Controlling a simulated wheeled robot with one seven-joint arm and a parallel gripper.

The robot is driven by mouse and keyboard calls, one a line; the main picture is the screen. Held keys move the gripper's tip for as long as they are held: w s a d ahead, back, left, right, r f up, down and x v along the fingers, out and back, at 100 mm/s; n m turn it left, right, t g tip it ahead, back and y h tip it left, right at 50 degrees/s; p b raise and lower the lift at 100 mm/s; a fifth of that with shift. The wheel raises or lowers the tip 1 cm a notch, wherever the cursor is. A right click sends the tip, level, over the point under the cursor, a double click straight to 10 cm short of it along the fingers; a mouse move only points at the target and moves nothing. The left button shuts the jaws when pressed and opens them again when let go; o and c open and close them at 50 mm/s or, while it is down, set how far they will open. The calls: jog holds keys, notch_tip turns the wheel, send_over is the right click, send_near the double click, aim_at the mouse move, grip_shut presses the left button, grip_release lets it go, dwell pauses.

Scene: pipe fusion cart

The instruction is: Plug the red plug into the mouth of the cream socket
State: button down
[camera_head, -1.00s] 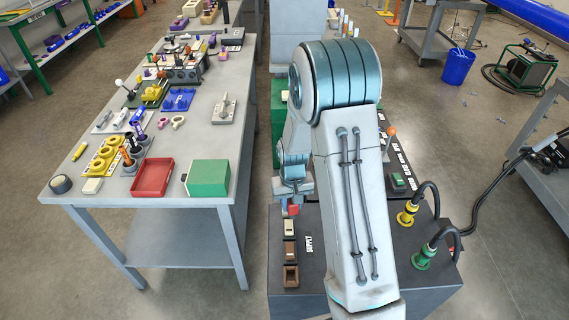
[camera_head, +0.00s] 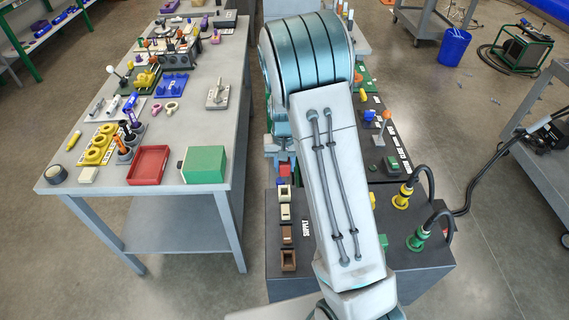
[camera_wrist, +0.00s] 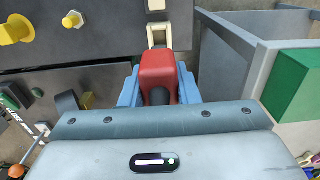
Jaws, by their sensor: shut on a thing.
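My gripper (camera_wrist: 158,88) has its blue fingers shut on the red plug (camera_wrist: 158,70). In the head view, the red plug (camera_head: 284,170) shows small below my gripper (camera_head: 283,158), partly hidden by my arm. The nearest cream socket (camera_wrist: 157,35), with a dark mouth, lies just past the plug's far end in the wrist view. It also shows in the head view (camera_head: 284,194). The plug lines up roughly with it; whether they touch I cannot tell. A second cream piece (camera_head: 285,212) sits behind it in the same row.
Yellow (camera_head: 402,197) and green (camera_head: 416,239) cable connectors stand to the right. The grey table (camera_head: 165,205) with a green box (camera_head: 204,164) is at the left, across a gap.

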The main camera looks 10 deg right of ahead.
jog(key=shift+f+b, duration=1.85)
jog(key=shift+f, duration=0.75)
jog(key=shift+f+b, duration=1.95)
jog(key=shift+f, duration=0.15)
jog(key=c, duration=1)
grip_release()
jog(key=shift+r, duration=0.1)
notch_tip(320, 180, up, 14)
jog(key=shift+f+b, duration=0.15)
jog(key=shift+b, duration=0.3)
